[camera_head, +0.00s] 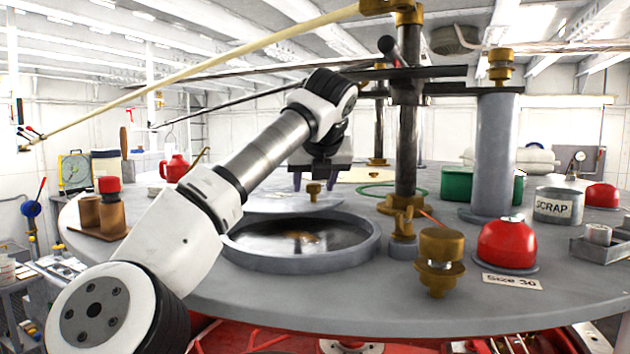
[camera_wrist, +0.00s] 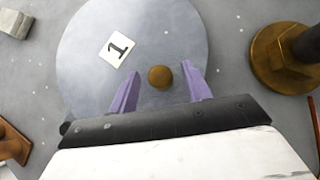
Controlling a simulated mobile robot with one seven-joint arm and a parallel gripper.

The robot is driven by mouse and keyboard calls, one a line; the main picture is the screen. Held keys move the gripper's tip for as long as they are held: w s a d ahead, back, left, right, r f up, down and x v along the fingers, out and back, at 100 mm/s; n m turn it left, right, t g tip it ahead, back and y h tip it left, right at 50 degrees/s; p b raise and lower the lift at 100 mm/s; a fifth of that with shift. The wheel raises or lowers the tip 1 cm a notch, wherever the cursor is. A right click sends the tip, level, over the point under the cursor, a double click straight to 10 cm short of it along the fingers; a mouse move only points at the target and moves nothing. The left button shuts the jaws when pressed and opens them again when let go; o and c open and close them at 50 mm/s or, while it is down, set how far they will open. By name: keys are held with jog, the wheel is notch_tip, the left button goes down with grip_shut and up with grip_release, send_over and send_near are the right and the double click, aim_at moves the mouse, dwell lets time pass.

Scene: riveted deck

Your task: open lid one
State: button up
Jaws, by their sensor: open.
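Lid one is a flat grey disc (camera_wrist: 85,65) with a white tag marked "1" (camera_wrist: 117,48) and a round brass knob (camera_wrist: 160,77) near its middle. In the head view the lid (camera_head: 262,204) lies just behind a round raised rim, its knob (camera_head: 313,190) standing up. My gripper (camera_head: 313,186) points down over the lid. In the wrist view its two purple fingers (camera_wrist: 160,73) are spread, one on each side of the knob, with gaps showing. Whether the tips reach below the knob's top is hard to tell.
A round opening with a grey rim (camera_head: 372,256) lies in front of the lid. A dark post on a brass foot (camera_head: 402,215) stands close to the right. A brass fitting (camera_head: 440,262) and red dome (camera_head: 507,244) stand further right. Brown cylinders (camera_head: 112,216) stand left.

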jog(key=shift+s+d+r, duration=0.1)
jog(key=shift+s+r, duration=0.25)
jog(key=v, duration=0.3)
jog(key=shift+d+r, duration=0.1)
jog(key=s+d+b, duration=0.3)
jog(key=s+b, duration=0.1)
jog(key=s, duration=0.8)
jog(key=shift+s+r, duration=0.2)
jog(key=shift+r, duration=0.05)
jog(key=shift+c, duration=0.3)
